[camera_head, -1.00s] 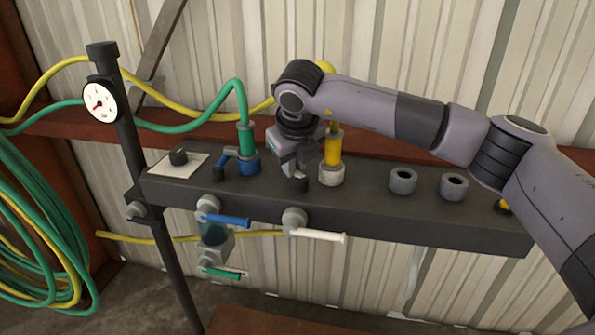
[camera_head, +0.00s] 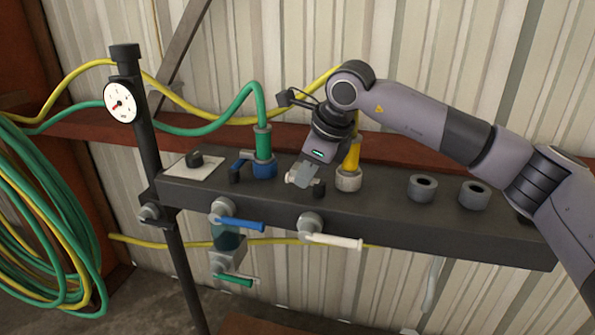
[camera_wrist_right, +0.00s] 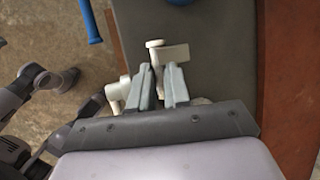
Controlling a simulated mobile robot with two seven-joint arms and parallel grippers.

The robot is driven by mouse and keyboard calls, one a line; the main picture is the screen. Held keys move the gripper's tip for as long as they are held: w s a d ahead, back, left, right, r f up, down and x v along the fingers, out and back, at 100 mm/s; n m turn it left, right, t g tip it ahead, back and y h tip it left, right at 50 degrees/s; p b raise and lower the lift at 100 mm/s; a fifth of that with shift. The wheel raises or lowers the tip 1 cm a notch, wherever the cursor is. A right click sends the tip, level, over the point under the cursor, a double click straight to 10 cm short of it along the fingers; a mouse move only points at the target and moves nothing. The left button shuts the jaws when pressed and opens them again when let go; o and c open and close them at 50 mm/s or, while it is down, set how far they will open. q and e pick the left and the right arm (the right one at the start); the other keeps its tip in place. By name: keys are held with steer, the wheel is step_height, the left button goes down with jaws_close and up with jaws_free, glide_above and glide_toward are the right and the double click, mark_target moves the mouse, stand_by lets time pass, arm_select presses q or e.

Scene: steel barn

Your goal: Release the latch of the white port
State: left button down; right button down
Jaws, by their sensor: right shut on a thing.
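The white port (camera_head: 348,181) is a pale collar on the dark bench, with the yellow hose plug (camera_head: 352,155) upright in it. My right gripper (camera_head: 305,177) is just left of the port, tilted down to the bench top. In the wrist view, the fingers (camera_wrist_right: 160,75) are close together around part of the white latch (camera_wrist_right: 172,53), which sticks out beyond their tips. I cannot tell whether the latch is released. My left gripper is not in view.
The blue port (camera_head: 264,169) with its green hose is to the left. Blue (camera_head: 242,224) and white (camera_head: 335,242) valve handles stick out from the bench front. Empty grey rings (camera_head: 422,188) stand to the right. A gauge (camera_head: 120,103) is on the left post.

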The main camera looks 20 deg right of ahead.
steer(key=shift+n, duration=0.3)
steer(key=c, duration=1.4)
jaws_free()
steer(key=v, duration=0.7)
steer(key=shift+r, duration=0.15)
